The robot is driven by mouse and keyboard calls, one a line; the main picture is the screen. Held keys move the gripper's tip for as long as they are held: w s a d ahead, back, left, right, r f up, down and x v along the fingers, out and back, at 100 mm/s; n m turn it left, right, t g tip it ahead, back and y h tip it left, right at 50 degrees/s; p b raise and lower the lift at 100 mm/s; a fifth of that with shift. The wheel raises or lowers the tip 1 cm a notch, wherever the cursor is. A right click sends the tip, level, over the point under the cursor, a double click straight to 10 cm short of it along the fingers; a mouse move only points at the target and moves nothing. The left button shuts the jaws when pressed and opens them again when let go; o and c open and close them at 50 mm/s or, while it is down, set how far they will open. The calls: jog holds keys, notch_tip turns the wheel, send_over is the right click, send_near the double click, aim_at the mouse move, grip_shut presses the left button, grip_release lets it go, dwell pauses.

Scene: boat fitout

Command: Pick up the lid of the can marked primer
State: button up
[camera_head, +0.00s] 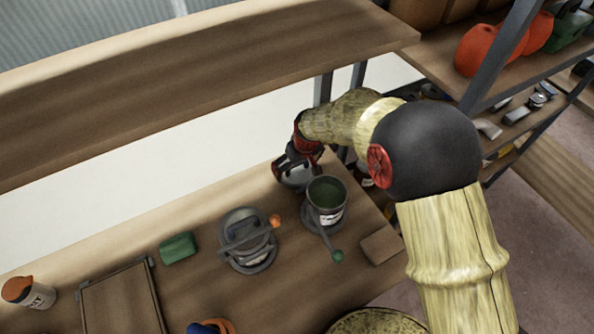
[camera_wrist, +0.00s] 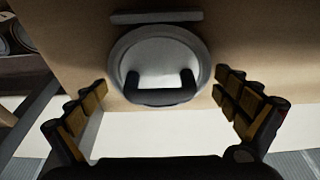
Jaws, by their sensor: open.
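A round pale grey lid (camera_wrist: 158,52) with a dark U-shaped handle lies on the wooden bench in the wrist view. My gripper (camera_wrist: 161,82) is open, with one padded finger on each side of the lid's near part and nothing between them touching it visibly. In the head view my gripper (camera_head: 297,158) is over the far end of the bench, above a grey round piece (camera_head: 296,174) that it partly hides. An open can (camera_head: 328,200) with green contents and a pale label stands just right of it. I cannot read "primer" on any label.
A green-tipped stick (camera_head: 337,255) and a wooden block (camera_head: 381,246) are near the open can. A labelled orange-topped can (camera_head: 30,292) stands left. A shelf (camera_head: 190,75) overhangs the bench.

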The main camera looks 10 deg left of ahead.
jog(key=shift+c, duration=1.2)
jog(key=shift+s+f, duration=0.1)
jog(key=shift+s, duration=0.05)
jog(key=c, duration=0.8)
